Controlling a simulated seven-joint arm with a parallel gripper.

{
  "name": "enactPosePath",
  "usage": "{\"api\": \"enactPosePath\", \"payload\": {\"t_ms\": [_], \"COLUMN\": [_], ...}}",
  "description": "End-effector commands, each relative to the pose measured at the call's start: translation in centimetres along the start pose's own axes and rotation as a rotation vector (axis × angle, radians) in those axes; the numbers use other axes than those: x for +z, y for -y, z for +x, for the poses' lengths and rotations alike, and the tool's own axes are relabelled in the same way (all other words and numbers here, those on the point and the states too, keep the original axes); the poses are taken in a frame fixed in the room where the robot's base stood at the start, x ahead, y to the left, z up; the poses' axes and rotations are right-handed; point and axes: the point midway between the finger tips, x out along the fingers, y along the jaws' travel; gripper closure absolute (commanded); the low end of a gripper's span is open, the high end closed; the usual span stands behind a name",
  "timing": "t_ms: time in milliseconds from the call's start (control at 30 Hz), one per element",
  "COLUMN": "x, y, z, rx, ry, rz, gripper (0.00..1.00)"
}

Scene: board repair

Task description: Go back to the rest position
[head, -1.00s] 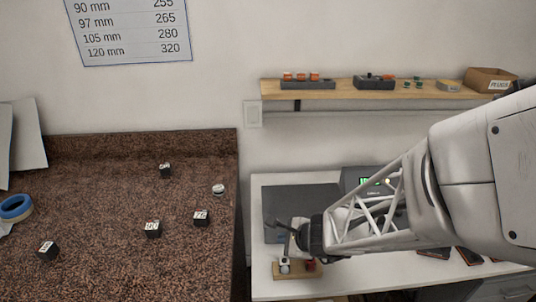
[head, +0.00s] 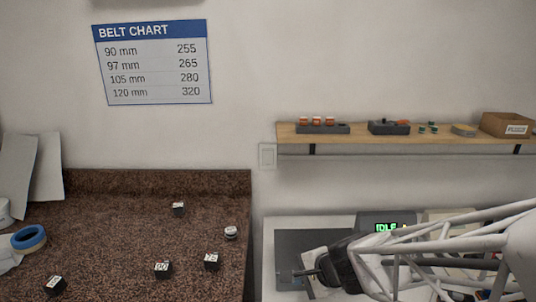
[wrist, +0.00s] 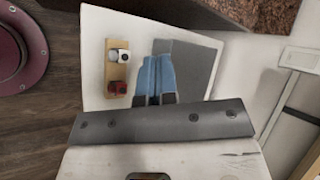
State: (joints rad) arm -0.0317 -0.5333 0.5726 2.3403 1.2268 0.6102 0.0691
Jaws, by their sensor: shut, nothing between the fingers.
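My gripper (head: 298,272) is at the lower right of the head view, raised above the white bench and pointing left. Its fingers are together with nothing between them. In the wrist view the closed fingers (wrist: 156,80) show blue in the middle, in front of the grey mat (wrist: 192,62). The grey mat also shows behind the gripper in the head view (head: 290,243). A wooden block (wrist: 113,80) with a white knob and a red knob lies left of the fingers in the wrist view, apart from them.
A wall shelf (head: 350,138) holds small parts and a cardboard box (head: 506,125). A display (head: 388,222) reads IDLE on the bench. The brown granite counter (head: 110,235) at left carries several black cubes, a small round part (head: 230,232) and blue tape (head: 29,237).

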Motion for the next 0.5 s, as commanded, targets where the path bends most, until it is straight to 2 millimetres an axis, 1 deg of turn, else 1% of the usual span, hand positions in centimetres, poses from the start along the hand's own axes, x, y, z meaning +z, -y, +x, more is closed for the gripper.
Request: {"api": "enactPosePath", "payload": {"t_ms": [33,200,367,500], "x": [0.5,2.0,2.9,3.3], "y": [0.1,0.0,-0.7,-1.5], "z": [-1.1,-4.5,-7.8,-10.8], "rx": [0.017,0.099,0.191,0.286], "ry": [0.004,0.017,0.014,-0.001], "rz": [-0.063,-0.279,-0.470,-0.627], "gripper": [1.00,1.00,1.00,1.00]}}
